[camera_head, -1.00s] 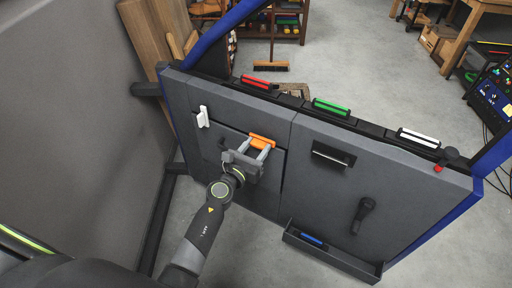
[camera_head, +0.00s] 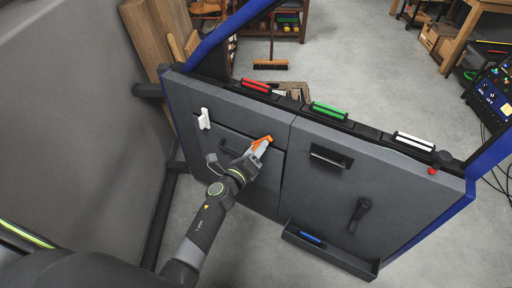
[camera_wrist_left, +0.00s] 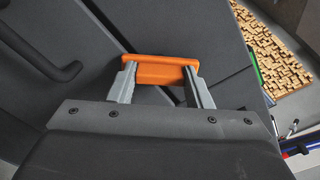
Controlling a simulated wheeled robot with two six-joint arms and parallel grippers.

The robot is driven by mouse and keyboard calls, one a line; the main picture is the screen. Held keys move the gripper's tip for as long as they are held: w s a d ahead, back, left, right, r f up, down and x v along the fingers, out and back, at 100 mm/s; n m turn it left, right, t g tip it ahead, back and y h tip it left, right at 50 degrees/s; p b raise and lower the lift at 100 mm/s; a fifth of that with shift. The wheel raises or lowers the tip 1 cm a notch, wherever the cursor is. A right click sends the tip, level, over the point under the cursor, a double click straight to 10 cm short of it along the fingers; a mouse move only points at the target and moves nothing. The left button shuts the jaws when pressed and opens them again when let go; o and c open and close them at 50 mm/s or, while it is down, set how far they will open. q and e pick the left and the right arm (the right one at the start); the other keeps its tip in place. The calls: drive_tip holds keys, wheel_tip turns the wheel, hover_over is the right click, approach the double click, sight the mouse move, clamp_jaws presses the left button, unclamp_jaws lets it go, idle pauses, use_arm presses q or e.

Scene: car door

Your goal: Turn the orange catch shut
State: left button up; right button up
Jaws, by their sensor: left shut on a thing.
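The orange catch (camera_head: 262,143) is on the left half of the dark grey car door panel (camera_head: 330,205), and it sits tilted, its right end higher in the head view. My left gripper (camera_head: 256,150) is shut on it. In the left wrist view the orange catch (camera_wrist_left: 160,70) spans between the two grey fingers of my left gripper (camera_wrist_left: 162,82), one at each end. The catch's mount is hidden behind the fingers. My right gripper is not in view.
A white catch (camera_head: 204,118) is to the left on the panel. Red (camera_head: 256,86), green (camera_head: 329,110) and white (camera_head: 414,140) handles line the top edge. A black pull (camera_head: 331,156), a crank (camera_head: 359,214) and a door pocket (camera_head: 330,255) are to the right.

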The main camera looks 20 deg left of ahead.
use_arm(q)
drive_tip(key=shift+n+p, duration=1.2)
drive_tip(key=shift+n, duration=2.9)
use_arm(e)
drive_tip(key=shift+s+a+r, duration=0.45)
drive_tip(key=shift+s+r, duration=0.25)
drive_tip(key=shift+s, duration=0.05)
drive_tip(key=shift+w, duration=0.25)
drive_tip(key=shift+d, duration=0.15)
use_arm(q)
drive_tip(key=o, duration=0.7)
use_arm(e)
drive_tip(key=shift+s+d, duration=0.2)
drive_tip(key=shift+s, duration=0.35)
